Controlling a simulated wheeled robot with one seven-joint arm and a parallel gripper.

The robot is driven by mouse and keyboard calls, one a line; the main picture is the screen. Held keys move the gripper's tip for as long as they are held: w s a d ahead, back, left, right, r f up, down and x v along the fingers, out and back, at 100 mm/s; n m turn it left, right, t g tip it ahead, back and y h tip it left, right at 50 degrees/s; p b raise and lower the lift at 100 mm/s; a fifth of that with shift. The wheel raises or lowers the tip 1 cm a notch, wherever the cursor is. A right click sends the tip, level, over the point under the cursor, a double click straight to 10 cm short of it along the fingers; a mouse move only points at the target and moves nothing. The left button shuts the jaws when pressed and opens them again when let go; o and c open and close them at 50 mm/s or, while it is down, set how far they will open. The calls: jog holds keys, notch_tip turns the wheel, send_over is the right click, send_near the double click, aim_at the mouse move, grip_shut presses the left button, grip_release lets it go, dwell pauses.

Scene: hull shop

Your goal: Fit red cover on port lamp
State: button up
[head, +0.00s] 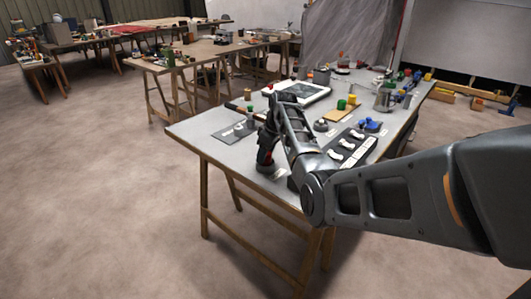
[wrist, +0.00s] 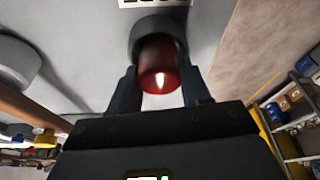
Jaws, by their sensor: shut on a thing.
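The red cover (wrist: 160,70) is a glossy, translucent red cylinder in the middle of the wrist view. My gripper (wrist: 159,78) is shut on it, with one dark finger on each side. Beyond the cover is a dark round fitting (wrist: 150,28) on a grey surface, with part of a label above it. The cover's far end overlaps this fitting in the picture; I cannot tell whether they touch, or whether it is the port lamp. In the head view my dark gripper (head: 267,150) is over the near left part of the grey bench, its fingertips unclear.
The grey bench (head: 200,133) holds a dark mat with small fittings (head: 232,132) left of my gripper, a white tray (head: 300,92) behind, and green and yellow pieces to the right. In the wrist view a rounded grey body (wrist: 20,62) stands left. Floor left of the bench is clear.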

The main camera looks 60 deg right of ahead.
jog(key=shift+f, duration=0.1)
dwell(0.3)
jog(key=o, duration=1.5)
jog(key=shift+r+p, duration=2.45)
jog(key=shift+r, duration=1.55)
